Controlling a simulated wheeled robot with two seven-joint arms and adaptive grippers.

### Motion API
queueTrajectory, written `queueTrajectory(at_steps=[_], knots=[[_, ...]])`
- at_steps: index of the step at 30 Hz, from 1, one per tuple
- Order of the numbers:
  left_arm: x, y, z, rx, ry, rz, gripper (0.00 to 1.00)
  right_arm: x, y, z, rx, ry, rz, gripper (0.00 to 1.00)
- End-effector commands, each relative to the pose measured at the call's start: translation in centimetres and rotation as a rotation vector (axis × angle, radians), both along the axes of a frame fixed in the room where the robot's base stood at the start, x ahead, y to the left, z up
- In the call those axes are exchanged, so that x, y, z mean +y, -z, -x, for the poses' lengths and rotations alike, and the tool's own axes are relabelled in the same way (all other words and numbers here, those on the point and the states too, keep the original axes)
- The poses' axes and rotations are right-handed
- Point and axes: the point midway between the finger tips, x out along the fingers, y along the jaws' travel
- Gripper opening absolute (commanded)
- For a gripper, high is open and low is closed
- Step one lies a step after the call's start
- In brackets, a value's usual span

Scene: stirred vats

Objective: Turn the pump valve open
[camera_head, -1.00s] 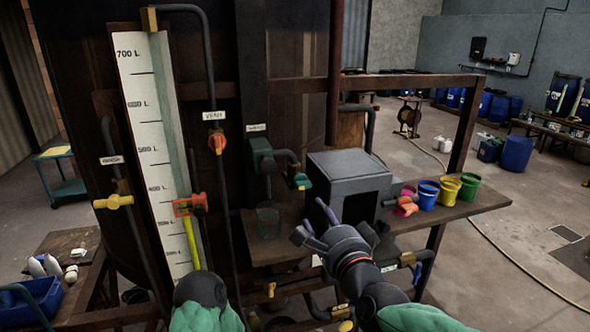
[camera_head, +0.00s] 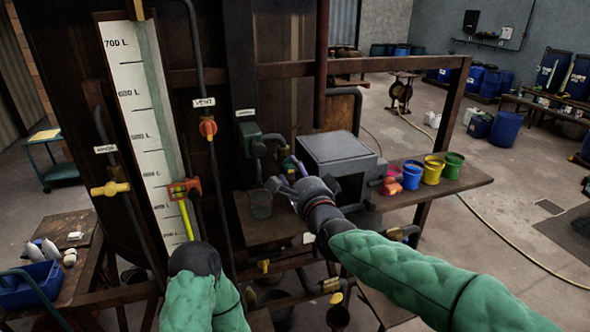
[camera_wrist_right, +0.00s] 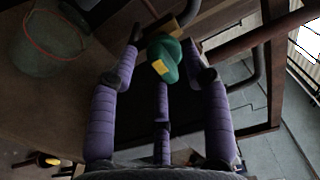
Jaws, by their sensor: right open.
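A green valve handle with a yellow patch (camera_wrist_right: 167,60) shows in the right wrist view, at the far end of my right gripper's purple fingers. In the head view the handle is mostly hidden by my right gripper (camera_head: 288,177), beside the green pump body (camera_head: 250,134) and its pipe. My right gripper (camera_wrist_right: 163,75) is open, its fingers spread around the handle's sides. I cannot tell whether any finger touches it. My left arm shows at the bottom of the head view, but its gripper is not seen.
A grey box (camera_head: 340,152) stands on the shelf right of my gripper, with several coloured buckets (camera_head: 432,169) beyond. A glass beaker (camera_head: 260,204) stands close on the left. The red vent valve (camera_head: 208,128) and yellow rinse valve (camera_head: 110,189) are farther left.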

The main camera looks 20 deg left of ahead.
Motion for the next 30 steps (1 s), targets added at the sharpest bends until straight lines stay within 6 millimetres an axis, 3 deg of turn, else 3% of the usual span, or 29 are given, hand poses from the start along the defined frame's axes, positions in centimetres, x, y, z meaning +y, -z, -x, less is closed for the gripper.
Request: queueTrajectory(at_steps=[11, 16, 17, 30], knots=[[0.01, -0.13, -0.01, 0.0, 0.0, 0.0, 0.4, 0.21, 0.0, -0.36, -0.001, 0.0, -0.001, 0.48], [0.01, -0.13, -0.01, 0.0, 0.0, 0.0, 0.4, 0.21, 0.01, -0.35, -0.001, 0.0, -0.001, 0.03], [0.01, -0.13, -0.01, 0.0, 0.0, 0.0, 0.4, 0.21, 0.01, -0.35, 0.0, 0.0, 0.0, 0.0], [0.01, 0.36, -0.01, 0.0, 0.0, 0.0, 0.4, 0.19, 0.11, -0.37, -0.033, 0.001, 0.048, 0.0]])
